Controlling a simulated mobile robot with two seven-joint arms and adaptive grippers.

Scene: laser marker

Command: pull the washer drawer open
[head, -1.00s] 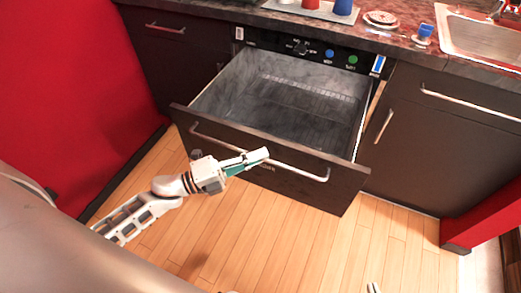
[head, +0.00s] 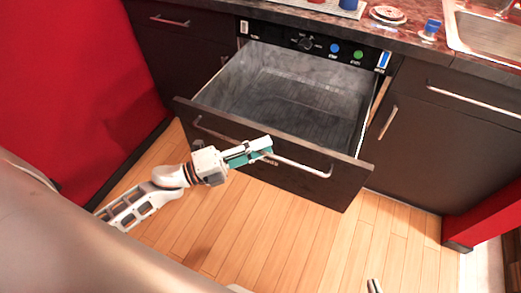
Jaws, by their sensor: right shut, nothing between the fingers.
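The washer drawer (head: 335,178) is a dark front on a grey metal tub, pulled well out from under its control panel (head: 305,42). Its long silver bar handle (head: 305,166) runs across the front. My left gripper (head: 266,148), white with teal finger pads, is at the middle of the handle and overlaps it in the view. I cannot tell whether its fingers close around the bar or only lie in front of it. Only a small tip of my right gripper (head: 374,286) shows at the bottom edge, shut and empty, well away from the drawer.
A dark cupboard with a silver handle (head: 470,98) stands right of the drawer. The countertop above holds a sink (head: 485,35), a blue-topped item (head: 431,28) and a tray with cups (head: 325,6). The wooden floor (head: 290,240) before the drawer is clear.

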